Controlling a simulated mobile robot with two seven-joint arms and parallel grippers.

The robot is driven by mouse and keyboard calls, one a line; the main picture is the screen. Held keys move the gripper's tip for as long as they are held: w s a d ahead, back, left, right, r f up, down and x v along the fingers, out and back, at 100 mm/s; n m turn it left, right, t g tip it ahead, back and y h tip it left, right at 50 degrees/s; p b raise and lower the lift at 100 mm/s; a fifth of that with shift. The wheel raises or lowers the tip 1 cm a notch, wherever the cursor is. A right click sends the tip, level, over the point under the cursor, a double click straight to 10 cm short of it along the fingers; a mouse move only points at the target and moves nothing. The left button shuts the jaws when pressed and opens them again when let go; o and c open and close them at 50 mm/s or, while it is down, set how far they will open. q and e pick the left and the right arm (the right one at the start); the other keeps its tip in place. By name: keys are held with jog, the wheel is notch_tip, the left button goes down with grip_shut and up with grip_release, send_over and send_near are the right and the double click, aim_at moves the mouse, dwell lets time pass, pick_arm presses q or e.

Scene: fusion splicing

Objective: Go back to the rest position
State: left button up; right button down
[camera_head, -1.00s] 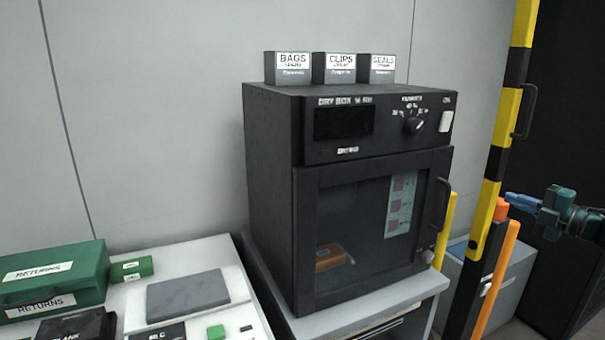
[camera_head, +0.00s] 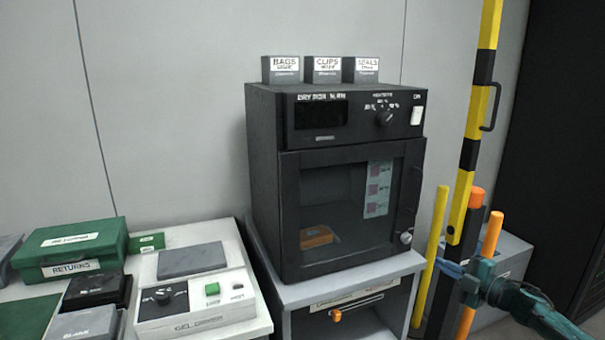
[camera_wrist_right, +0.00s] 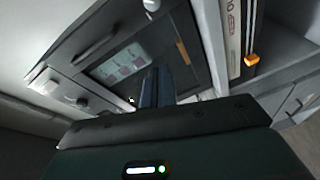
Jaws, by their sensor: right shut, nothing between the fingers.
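My right gripper (camera_head: 449,268) is at the lower right of the head view, in front of the yellow and orange posts and to the right of the dry box. Its fingers are together with nothing between them, apart from the box. In the right wrist view its shut fingers (camera_wrist_right: 157,88) point toward the dry box door (camera_wrist_right: 125,62). My left gripper is not in view. The black dry box (camera_head: 350,215) stands on a grey cabinet with its door closed. An orange item (camera_head: 316,237) lies inside behind the glass.
A yellow and black striped post (camera_head: 470,150) and orange-topped posts (camera_head: 492,235) stand close to my right arm. A cabinet drawer handle (camera_head: 357,306) is below the box. A white bench (camera_head: 262,322) at left holds a gel dryer (camera_head: 196,302) and a green returns box (camera_head: 70,247).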

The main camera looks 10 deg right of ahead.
jog(key=s+a+f+m, duration=0.2)
jog(key=s+a+f, duration=0.25)
jog(key=a, duration=0.25)
jog(key=s+a+f+m+h, duration=0.1)
jog(key=s+a+f+m, duration=0.15)
jog(key=a+f, duration=0.35)
jog(key=s+a+f+m, duration=0.2)
jog(key=s+a+f, duration=0.2)
jog(key=a, duration=0.4)
jog(key=s+a+m+g+h, duration=0.1)
jog(key=s+a+m, duration=0.4)
jog(key=s, duration=0.5)
jog(key=s+a+f+m+g+h+p, duration=0.1)
jog(key=s+a+m+g, duration=0.3)
jog(key=s, duration=0.7)
jog(key=shift+a+f+m+h, duration=0.25)
jog(key=shift+a+m+h, duration=0.3)
jog(key=shift+a, duration=0.35)
